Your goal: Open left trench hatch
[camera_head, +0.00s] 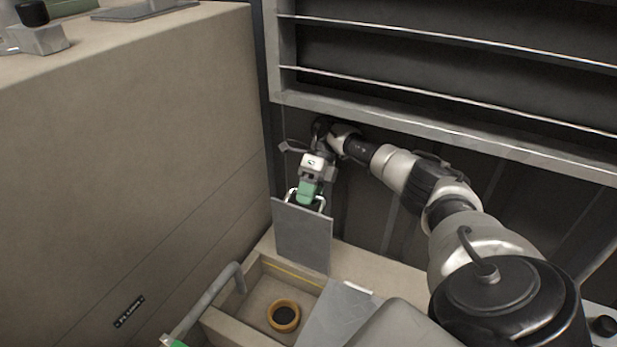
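The left trench hatch (302,237) is a grey plate standing upright at the back of the open trench compartment (262,290). A pale loop handle (321,203) sits on its top edge. My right gripper (307,192), with green fingers, is at this handle and appears shut on it; the fingertips partly cover the handle. A small green piece (178,344) at the bottom edge looks like a fingertip of my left gripper; the rest is cut off, and its opening cannot be seen.
An orange-yellow ring (284,315) lies inside the compartment. A bent grey rail (205,300) stands on its left. Another grey plate (338,315) lies to the right. A large beige block (130,150) fills the left, and a dark shelf frame (450,70) the back.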

